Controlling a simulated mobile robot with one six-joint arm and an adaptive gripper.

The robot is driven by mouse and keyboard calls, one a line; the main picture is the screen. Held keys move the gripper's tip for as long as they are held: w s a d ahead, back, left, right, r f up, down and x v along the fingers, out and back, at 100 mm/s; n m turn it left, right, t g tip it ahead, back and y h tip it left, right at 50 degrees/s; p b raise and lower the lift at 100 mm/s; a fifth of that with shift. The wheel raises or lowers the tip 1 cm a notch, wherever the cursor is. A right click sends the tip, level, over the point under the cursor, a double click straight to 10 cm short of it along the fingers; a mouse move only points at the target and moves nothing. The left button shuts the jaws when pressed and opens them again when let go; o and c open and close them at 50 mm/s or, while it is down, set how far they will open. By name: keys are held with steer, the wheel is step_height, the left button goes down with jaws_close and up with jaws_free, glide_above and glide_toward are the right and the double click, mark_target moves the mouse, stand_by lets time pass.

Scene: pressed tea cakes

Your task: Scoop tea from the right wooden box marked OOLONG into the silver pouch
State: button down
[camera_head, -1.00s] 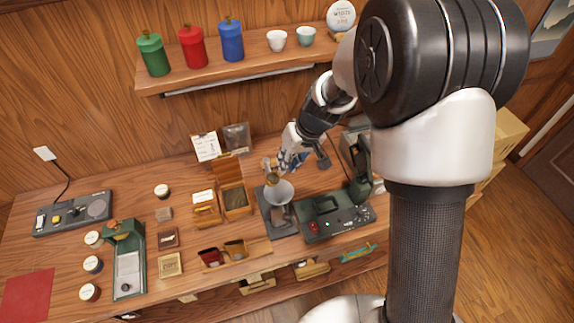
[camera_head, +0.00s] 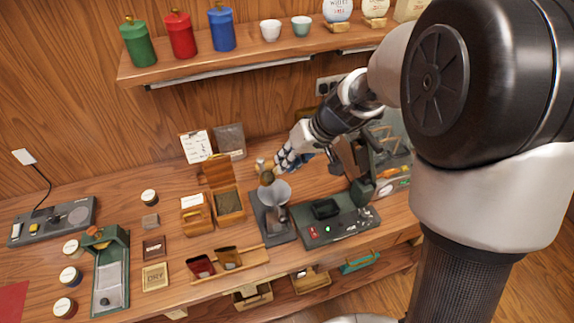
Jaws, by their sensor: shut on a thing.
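My gripper (camera_head: 278,162) is shut on a small tan-and-brown scoop (camera_head: 266,177). The scoop is just above the left rim of the grey funnel (camera_head: 278,193); I cannot tell how far above or what it holds. The funnel sits on a dark stand. A grey shape under it (camera_head: 279,214) looks like the silver pouch, mostly hidden by the funnel. The right wooden box (camera_head: 230,217) stands left of the funnel with its lid raised and dark tea (camera_head: 228,201) inside. The left wooden box (camera_head: 196,223) is beside it with a white label. The OOLONG marking is not readable.
A dark green sealing machine (camera_head: 340,222) stands right of the funnel. A wooden rack (camera_head: 218,274) with two small pouches is in front. A green press tool (camera_head: 110,278) is at left. A shelf with canisters (camera_head: 178,36) and cups hangs above.

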steer(key=shift+s+d+f+t+y+b, duration=0.15)
steer(key=shift+d+f+t+y+b, duration=0.3)
steer(key=shift+b, duration=2.15)
steer(key=b, duration=0.1)
steer(key=y+b, duration=0.1)
steer(key=b, duration=0.1)
steer(key=shift+s+d+f, duration=0.1)
steer(key=shift+s+f, duration=0.05)
steer(key=shift+f, duration=0.15)
steer(key=shift+s+d+f+t+y+b, duration=0.15)
steer(key=shift+t+y+b, duration=0.15)
steer(key=shift+b, duration=0.45)
steer(key=y+b, duration=0.1)
steer(key=b, duration=0.2)
steer(key=shift+d+f, duration=0.2)
steer(key=y+b, duration=0.1)
steer(key=b, duration=0.3)
steer(key=f+t+y+b, duration=0.1)
steer(key=b, duration=0.3)
steer(key=shift+s+d+f+t, duration=0.2)
steer(key=shift+d+t, duration=0.05)
steer(key=shift+d, duration=0.1)
steer(key=shift+s+d+f+t+y+b, duration=0.15)
steer(key=shift+d+f+t+y+b, duration=0.1)
steer(key=shift+f+t+y, duration=0.45)
steer(key=shift+s+d+f+t+y+b, duration=0.1)
steer(key=shift+d+f+t+y+b, duration=0.1)
steer(key=shift+f+y, duration=0.55)
steer(key=shift+r, duration=0.25)
steer(key=shift+a, duration=0.1)
